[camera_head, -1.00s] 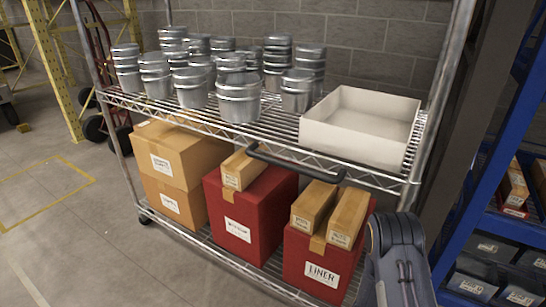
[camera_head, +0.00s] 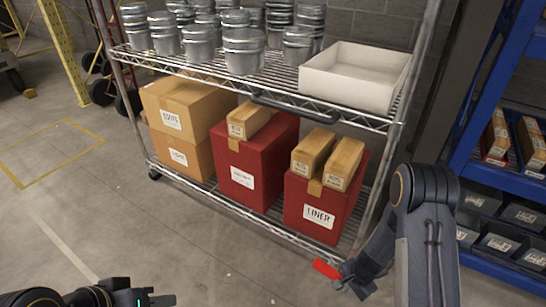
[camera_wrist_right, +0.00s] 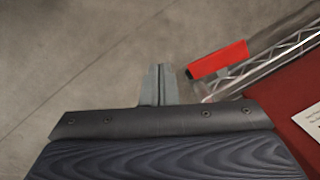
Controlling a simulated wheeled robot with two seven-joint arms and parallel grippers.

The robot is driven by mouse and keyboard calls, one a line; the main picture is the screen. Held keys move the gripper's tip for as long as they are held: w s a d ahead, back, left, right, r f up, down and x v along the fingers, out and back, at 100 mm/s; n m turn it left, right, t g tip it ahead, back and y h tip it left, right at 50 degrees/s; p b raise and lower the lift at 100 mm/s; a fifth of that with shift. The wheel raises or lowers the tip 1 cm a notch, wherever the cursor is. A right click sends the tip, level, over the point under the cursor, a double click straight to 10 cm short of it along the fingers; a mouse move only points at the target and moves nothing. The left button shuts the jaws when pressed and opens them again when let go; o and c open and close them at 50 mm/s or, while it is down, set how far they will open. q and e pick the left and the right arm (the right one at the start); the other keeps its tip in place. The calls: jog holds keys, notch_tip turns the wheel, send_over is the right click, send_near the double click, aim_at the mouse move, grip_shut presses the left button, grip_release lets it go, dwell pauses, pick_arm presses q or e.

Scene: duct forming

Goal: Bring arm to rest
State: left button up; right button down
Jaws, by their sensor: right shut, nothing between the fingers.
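My right arm (camera_head: 425,225) comes in from the right in the head view and bends down in front of the shelf's right end. My right gripper (camera_head: 352,286) hangs low by the shelf's bottom right corner. In the right wrist view its fingers (camera_wrist_right: 157,84) are together with nothing between them, over the floor. My left gripper (camera_head: 153,298) is at the bottom left edge of the head view, over bare floor. Its fingers are small and dark, and I cannot tell if they are open.
A wire shelf (camera_head: 250,95) holds metal duct pieces (camera_head: 243,50), a white tray (camera_head: 355,75), cardboard boxes (camera_head: 185,115) and red boxes (camera_head: 255,165). A red strip (camera_head: 326,269) is at its lower edge, close to my right gripper. A blue rack (camera_head: 485,90) stands right.

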notch_tip(320, 180, up, 25)
jog(key=s+a+n+t+y, duration=0.2)
jog(key=a+n+t+y, duration=0.1)
jog(key=n, duration=0.1)
jog(key=s+r+n+t, duration=0.1)
jog(key=s+r+n, duration=0.2)
jog(key=s+r, duration=0.45)
jog(key=s+r+n+t, duration=0.1)
jog(key=s+r+n, duration=0.25)
jog(key=s, duration=0.65)
notch_tip(320, 180, up, 33)
jog(key=p, duration=3.3)
jog(key=shift+w, duration=0.2)
